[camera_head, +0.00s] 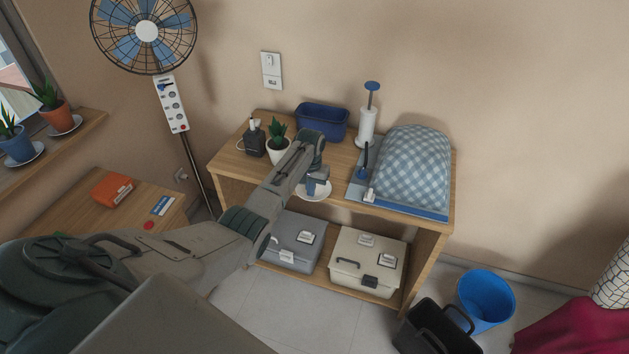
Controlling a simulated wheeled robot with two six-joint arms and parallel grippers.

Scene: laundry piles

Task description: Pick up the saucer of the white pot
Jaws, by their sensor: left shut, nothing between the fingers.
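The white pot (278,154) with a green succulent stands on the wooden shelf's top, left of my left forearm. A white saucer (312,198) lies apart from the pot, to its right, near the top's front edge. My left gripper (317,187) comes in from the lower left and points down over the saucer, covering part of it. It is shut and empty. I cannot tell whether its fingertips touch the saucer. My right gripper is not in view.
On the wooden top (236,163) are a dark box (254,143), a blue bin (322,121), a white pump bottle (367,127) and a checked padded board (412,168). Grey (291,243) and cream (367,262) cases fill the lower shelf. A blue bucket (486,299) stands right.

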